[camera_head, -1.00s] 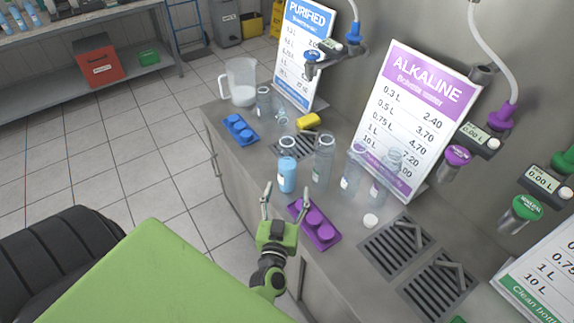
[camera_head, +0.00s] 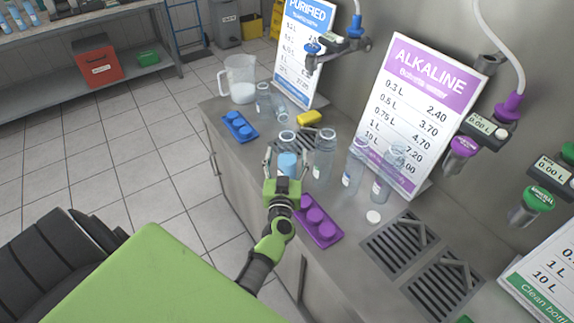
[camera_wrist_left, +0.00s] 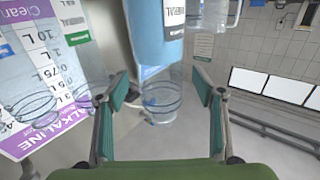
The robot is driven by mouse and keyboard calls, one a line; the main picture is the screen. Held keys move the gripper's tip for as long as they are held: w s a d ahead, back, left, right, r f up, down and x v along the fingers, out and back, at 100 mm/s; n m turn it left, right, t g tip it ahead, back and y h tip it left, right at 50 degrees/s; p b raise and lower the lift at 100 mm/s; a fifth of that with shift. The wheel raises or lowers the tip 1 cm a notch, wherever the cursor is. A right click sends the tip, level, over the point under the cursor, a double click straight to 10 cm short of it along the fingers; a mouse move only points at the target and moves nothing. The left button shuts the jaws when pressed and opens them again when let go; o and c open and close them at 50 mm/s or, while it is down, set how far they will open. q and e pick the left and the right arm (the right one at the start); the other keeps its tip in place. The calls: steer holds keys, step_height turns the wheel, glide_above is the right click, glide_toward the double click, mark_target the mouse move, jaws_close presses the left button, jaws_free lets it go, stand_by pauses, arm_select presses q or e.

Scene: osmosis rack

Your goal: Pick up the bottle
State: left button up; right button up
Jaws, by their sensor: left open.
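The bottle (camera_head: 287,165) is clear with a blue label and stands upright on the steel counter. My left gripper (camera_head: 288,157) is open at this bottle, one finger on each side of it. The gripper partly hides the bottle's lower part. My right gripper is not in view.
Clear bottles stand close by on the right, the nearest (camera_head: 324,155) almost beside the gripper. A purple cap tray (camera_head: 320,232) lies in front, a blue one (camera_head: 238,124) at the left.

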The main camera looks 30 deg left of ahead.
arm_select(q)
steer(key=shift+x, duration=1.15)
steer(key=shift+f, duration=0.1)
steer(key=shift+s, duration=0.15)
steer(key=shift+c, duration=0.4)
steer(key=c, duration=1.4)
steer(key=shift+c, duration=0.2)
